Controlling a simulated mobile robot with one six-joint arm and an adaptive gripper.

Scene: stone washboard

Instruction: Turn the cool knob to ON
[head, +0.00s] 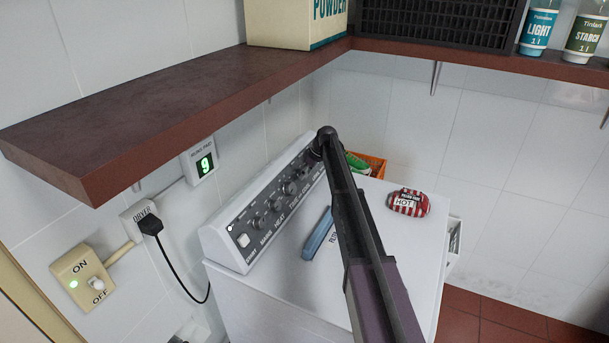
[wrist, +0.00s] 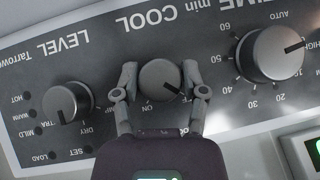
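The grey round cool knob (wrist: 160,80) sits under the COOL label on the dryer's dark panel in the wrist view. Its dark pointer line points to the lower right, away from the ON mark below it; the mark on that side is partly covered. My gripper (wrist: 160,75) has one finger on each side of the knob, and both appear to touch it. In the head view, my gripper (head: 322,142) is at the far end of the sloped control panel (head: 262,207), and my arm and gripper largely hide the knob there.
The level knob (wrist: 67,102) and the larger time knob (wrist: 270,54) flank my fingers. A brown shelf (head: 180,110) overhangs the panel. On the white dryer top lie a blue bar-shaped object (head: 318,235) and a red striped HOT item (head: 408,203). An orange crate (head: 374,164) stands behind.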

